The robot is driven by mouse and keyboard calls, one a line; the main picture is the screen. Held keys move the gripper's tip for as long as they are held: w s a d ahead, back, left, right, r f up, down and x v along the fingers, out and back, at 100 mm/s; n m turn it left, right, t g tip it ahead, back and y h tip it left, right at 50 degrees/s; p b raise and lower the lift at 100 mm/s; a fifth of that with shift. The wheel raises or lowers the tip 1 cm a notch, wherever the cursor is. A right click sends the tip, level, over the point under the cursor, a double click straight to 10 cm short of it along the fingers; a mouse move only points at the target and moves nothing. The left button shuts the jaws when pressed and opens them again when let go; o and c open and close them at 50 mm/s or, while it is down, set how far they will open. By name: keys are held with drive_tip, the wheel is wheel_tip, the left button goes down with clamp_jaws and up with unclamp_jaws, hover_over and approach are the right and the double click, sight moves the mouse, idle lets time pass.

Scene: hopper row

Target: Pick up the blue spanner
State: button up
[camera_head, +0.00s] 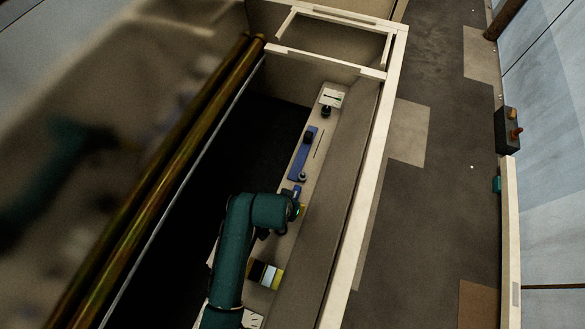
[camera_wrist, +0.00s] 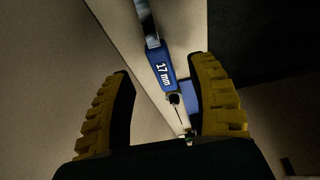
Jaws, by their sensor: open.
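The blue spanner (camera_wrist: 162,72) is in the wrist view, with a blue section marked "17 mm" and a shiny metal shank running to the top edge. My gripper (camera_wrist: 161,66) is open, with one yellow-and-black finger on each side of the spanner and gaps between. Whether the spanner is within finger depth is hard to tell. In the head view my gripper (camera_head: 285,214) is over the narrow pale ledge, its fingers mostly hidden by the arm. A small blue piece (camera_head: 297,190) shows just beyond it, perhaps the spanner.
A blue strip (camera_head: 299,165) with dark items lies farther up the ledge. A sloped wall (camera_head: 345,200) bounds the right, a dark opening (camera_head: 215,175) the left.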

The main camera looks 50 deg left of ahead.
drive_tip(key=b+x, duration=0.1)
drive_tip(key=x, duration=0.4)
drive_tip(key=shift+w+f, duration=0.1)
drive_tip(key=shift+f, duration=0.15)
clamp_jaws()
